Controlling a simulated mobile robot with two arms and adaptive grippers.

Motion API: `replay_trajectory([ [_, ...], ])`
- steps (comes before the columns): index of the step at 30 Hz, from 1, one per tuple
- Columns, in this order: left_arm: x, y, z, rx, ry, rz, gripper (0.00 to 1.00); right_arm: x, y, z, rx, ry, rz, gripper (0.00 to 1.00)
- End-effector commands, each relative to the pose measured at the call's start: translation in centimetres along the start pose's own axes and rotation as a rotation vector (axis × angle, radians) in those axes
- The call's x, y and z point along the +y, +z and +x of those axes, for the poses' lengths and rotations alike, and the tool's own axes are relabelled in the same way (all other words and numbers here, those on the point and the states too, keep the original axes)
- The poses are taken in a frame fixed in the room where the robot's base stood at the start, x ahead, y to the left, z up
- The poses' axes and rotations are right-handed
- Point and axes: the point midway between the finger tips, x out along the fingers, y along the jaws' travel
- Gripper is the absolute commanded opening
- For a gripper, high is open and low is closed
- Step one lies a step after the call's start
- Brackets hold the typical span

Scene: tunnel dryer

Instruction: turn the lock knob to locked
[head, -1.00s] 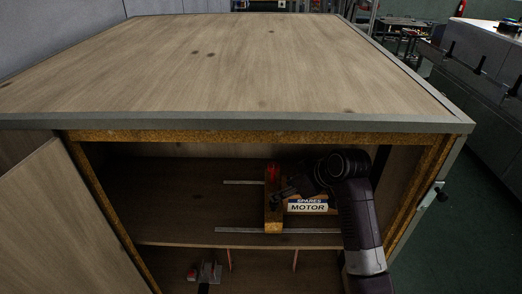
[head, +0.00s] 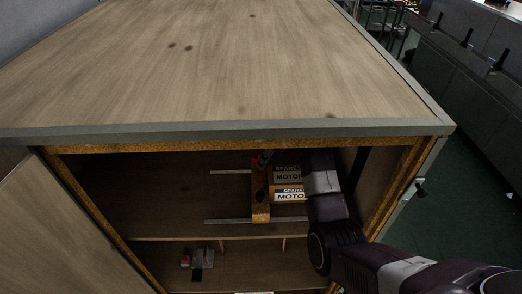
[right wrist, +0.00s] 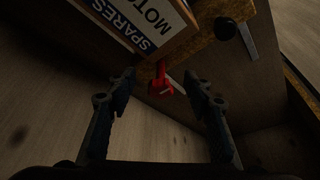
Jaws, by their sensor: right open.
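A red knob-like part (right wrist: 161,80), which I take to be the lock knob, is at the end of an orange-brown bar (head: 260,206) inside the open cabinet. In the right wrist view it appears between the two fingertips of my right gripper (right wrist: 158,84). The gripper is open with nothing clasped; the remaining distance is unclear. In the head view my right arm reaches into the upper compartment, and the red part is not clearly visible near the dark fingers. A round black knob (right wrist: 225,28) is on the same bar. My left gripper is out of view.
A box labelled SPARES MOTOR (head: 288,175) is beside the bar. Metal rails (head: 230,221) run by the bar. The cabinet's top (head: 220,80) overhangs the opening, with its door (head: 50,220) swung open at left. A grey and red item (head: 198,260) is in the lower compartment.

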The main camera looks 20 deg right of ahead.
Motion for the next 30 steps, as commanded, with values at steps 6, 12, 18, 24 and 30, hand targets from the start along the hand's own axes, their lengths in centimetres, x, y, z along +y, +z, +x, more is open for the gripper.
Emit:
replay_trajectory([
  [6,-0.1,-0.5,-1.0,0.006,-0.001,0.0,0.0,-0.1,-2.7,0.9,0.0,-0.002,-0.001,0.47],
  [12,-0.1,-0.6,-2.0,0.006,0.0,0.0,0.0,-0.1,-3.2,1.9,-0.002,-0.001,0.0,0.47],
  [18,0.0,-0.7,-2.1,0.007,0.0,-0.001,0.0,0.0,-3.1,2.5,-0.001,0.001,-0.001,0.47],
  [24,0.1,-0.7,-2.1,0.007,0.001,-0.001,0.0,0.0,-3.1,2.5,0.0,0.001,-0.001,0.45],
  [30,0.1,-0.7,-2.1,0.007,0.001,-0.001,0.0,0.0,-3.1,2.5,0.0,0.0,-0.001,0.23],
])
